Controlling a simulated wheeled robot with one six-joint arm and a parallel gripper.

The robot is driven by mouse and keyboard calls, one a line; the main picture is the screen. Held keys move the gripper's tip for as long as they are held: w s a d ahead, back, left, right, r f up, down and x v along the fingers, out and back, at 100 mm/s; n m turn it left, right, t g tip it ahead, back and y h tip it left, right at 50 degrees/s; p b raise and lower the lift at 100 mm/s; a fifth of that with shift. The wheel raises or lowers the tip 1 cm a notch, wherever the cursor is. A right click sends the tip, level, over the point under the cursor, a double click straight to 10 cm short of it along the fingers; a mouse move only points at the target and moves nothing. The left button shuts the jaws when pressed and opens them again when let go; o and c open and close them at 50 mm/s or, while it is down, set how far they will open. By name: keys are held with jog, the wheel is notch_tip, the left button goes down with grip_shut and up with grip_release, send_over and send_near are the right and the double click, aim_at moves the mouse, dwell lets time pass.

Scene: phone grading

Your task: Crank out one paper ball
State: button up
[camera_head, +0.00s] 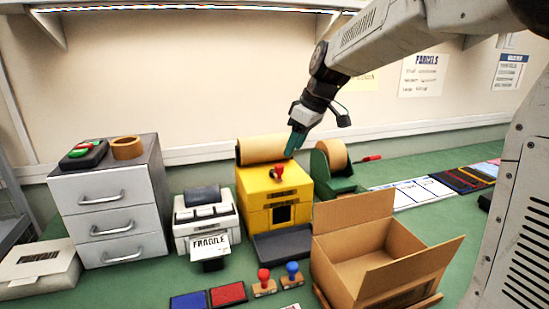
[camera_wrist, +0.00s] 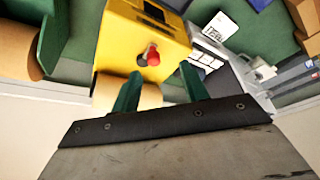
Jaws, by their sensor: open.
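The yellow paper machine (camera_head: 268,197) stands on the green bench, with a brown paper roll (camera_head: 258,149) at its back top. Its crank with a red knob (camera_head: 279,171) is on top. A dark opening (camera_head: 282,214) is in its front, above a dark tray (camera_head: 284,244) that looks empty. My gripper (camera_head: 293,148) is above the back of the machine, near the roll, apart from the knob. In the wrist view, the open green fingers (camera_wrist: 160,90) have the red knob (camera_wrist: 152,56) ahead, beyond their tips, with nothing held.
An open cardboard box (camera_head: 385,262) stands at the front right. A green tape dispenser (camera_head: 337,183) is right of the machine. A label printer (camera_head: 206,217) is on its left. Two stamps (camera_head: 264,284) and ink pads (camera_head: 228,294) lie in front. Grey drawers (camera_head: 112,200) stand at the left.

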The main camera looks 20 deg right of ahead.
aim_at(280, 165)
jog(key=w+f, duration=0.1)
jog(key=f, duration=0.1)
jog(key=w+a+f, duration=0.1)
jog(key=w+f, duration=0.1)
jog(key=f, duration=0.1)
jog(key=w+a+f, duration=0.1)
jog(key=f, duration=0.1)
jog(key=shift+w+a+f, duration=0.1)
jog(key=shift+w+f, duration=0.15)
grip_shut()
